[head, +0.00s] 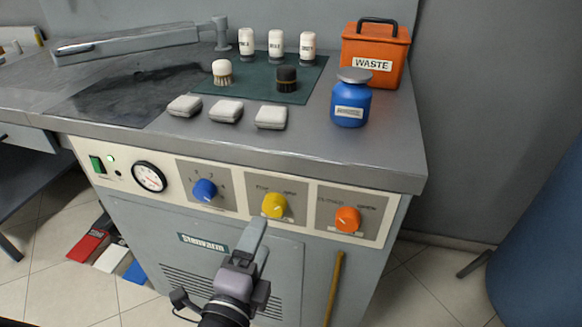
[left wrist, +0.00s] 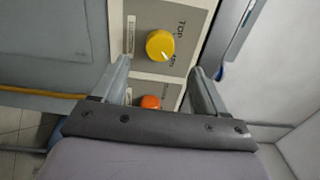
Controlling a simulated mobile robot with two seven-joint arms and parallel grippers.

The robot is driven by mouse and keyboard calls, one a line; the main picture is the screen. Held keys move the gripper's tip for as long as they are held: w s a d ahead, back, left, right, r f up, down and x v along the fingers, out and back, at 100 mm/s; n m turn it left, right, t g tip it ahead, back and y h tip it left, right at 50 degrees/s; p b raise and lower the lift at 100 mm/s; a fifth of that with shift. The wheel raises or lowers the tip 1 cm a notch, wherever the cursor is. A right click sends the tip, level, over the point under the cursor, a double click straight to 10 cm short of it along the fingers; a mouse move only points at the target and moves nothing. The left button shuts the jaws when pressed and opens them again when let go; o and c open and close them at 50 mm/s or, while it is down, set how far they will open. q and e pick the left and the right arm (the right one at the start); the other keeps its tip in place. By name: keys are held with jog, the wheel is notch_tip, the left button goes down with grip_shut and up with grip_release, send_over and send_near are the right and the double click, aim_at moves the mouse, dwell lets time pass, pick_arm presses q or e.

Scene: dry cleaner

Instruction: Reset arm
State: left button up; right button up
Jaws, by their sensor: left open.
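My left gripper (head: 254,240) is in front of the machine's control panel (head: 232,211), just below the yellow knob (head: 274,205). In the left wrist view its two fingers (left wrist: 162,78) are spread with nothing between them. The yellow knob (left wrist: 160,45) shows just beyond the fingertips, and the orange knob (left wrist: 150,102) shows between the fingers. I cannot tell whether a finger touches the panel. My right gripper is in neither view.
The blue knob (head: 204,190) and orange knob (head: 347,219) flank the yellow one. On the worktop (head: 310,150) are an orange waste bin (head: 375,50), a blue jar (head: 351,98), white pads (head: 226,110), brushes and bottles. A yellow handle (head: 334,285) hangs below. A blue drum (head: 540,235) stands right.

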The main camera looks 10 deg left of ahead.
pick_arm(q)
jog(key=s+a+f+n+g+h, duration=0.1)
jog(key=s+a+f+n+g, duration=0.3)
jog(key=f+n, duration=0.45)
jog(key=s+a+f+n+g+h, duration=0.1)
jog(key=s+f+n+g, duration=0.4)
jog(key=f+n, duration=0.4)
notch_tip(320, 180, up, 11)
jog(key=s+a+m+t+p, duration=0.1)
jog(key=p, duration=1.3)
jog(key=shift+s+a+p, duration=0.15)
jog(key=shift+p, duration=0.15)
